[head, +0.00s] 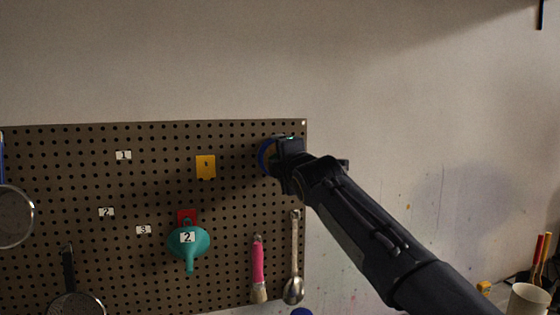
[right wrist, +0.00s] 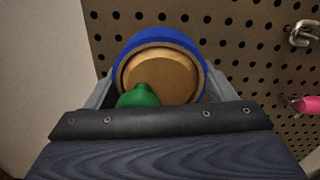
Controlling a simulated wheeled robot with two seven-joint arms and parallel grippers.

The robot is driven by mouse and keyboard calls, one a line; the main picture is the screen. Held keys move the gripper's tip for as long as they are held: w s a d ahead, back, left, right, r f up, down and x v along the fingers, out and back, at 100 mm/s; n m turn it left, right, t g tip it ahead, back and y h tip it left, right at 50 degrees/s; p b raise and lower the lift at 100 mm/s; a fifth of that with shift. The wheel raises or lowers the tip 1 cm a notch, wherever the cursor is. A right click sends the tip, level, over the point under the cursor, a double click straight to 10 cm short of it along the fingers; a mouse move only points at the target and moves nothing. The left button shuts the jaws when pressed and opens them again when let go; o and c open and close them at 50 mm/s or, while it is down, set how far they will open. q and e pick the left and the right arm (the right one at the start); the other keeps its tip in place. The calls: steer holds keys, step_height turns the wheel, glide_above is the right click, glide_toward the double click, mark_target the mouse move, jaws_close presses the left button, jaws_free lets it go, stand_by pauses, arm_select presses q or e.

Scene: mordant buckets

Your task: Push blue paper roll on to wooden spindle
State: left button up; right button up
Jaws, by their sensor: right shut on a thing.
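The blue paper roll (right wrist: 133,42) is a blue ring with a tan round middle, up against the pegboard in the right wrist view. Its blue edge also shows in the head view (head: 265,154). My right gripper (head: 276,157) is at the pegboard's upper right and is shut on the roll, with a grey finger at each side of it. A green rounded piece (right wrist: 138,97) sits in front of the tan middle. I cannot tell whether the tan middle is the wooden spindle or the roll's core. My left gripper is out of view.
The pegboard (head: 100,185) holds a teal funnel (head: 200,245), a pink-handled brush (head: 258,262), a metal spoon (head: 294,255), and strainers at left. A metal hook (right wrist: 303,34) and a pink handle (right wrist: 306,104) show near the roll. Bare wall lies right of the board.

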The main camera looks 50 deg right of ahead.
steer(key=shift+b+v, duration=1)
steer(key=shift+v, duration=1.4)
steer(key=shift+w+d, duration=0.1)
steer(key=shift+w, duration=0.1)
stand_by(0.3)
steer(key=shift+w+d, duration=0.2)
steer(key=shift+w, duration=0.05)
steer(key=shift+w+d+p, duration=0.4)
steer(key=shift+w+p, duration=0.1)
steer(key=shift+w, duration=0.15)
steer(key=shift+p+x, duration=0.8)
steer(key=shift+x, duration=0.75)
steer(key=o, duration=1)
steer(key=shift+o, duration=0.2)
